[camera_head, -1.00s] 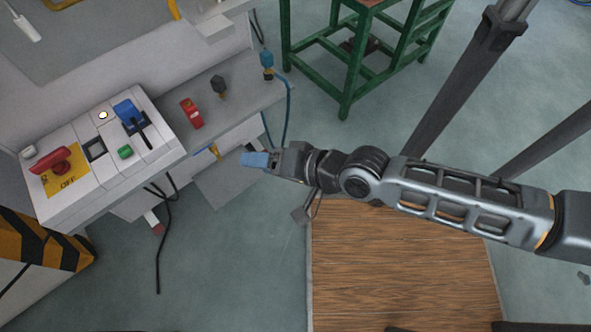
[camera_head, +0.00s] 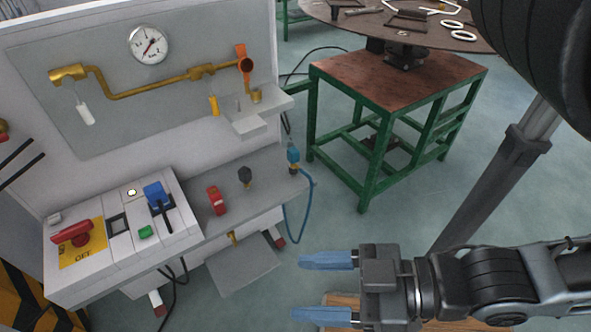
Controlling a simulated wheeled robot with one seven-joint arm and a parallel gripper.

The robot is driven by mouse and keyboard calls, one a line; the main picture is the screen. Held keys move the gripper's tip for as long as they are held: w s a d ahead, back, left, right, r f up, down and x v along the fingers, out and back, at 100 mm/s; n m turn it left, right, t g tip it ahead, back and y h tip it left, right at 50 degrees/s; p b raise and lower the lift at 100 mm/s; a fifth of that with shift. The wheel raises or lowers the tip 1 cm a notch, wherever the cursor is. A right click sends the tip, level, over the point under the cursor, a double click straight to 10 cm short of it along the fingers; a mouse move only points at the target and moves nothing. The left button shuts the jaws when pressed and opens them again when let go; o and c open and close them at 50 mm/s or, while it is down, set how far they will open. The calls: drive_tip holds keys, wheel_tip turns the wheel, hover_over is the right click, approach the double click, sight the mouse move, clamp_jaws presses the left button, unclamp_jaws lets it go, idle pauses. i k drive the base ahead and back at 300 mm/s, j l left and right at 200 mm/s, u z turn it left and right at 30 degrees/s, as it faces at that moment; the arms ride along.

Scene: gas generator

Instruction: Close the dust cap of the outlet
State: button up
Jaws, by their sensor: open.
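An outlet (camera_head: 246,65) with an orange rim and a dark opening sits at the right end of the brass pipe (camera_head: 150,88) on the grey wall panel. An orange piece (camera_head: 240,49) stands up at its top and looks like the dust cap, swung open; it is too small to be sure. My gripper (camera_head: 312,288) is at the lower middle right, its two blue fingers spread and pointing left. Nothing is between them. It is well below and right of the outlet in the picture, touching nothing.
A pressure gauge (camera_head: 148,44) is above the pipe. A small ledge (camera_head: 248,123) juts out below the outlet. The control box (camera_head: 120,232) and a shelf with red, black and blue fittings (camera_head: 293,156) lie lower. A green-framed table (camera_head: 395,85) stands right; floor between is clear.

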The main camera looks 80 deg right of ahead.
sight(245, 65)
drive_tip(key=z, duration=1.3)
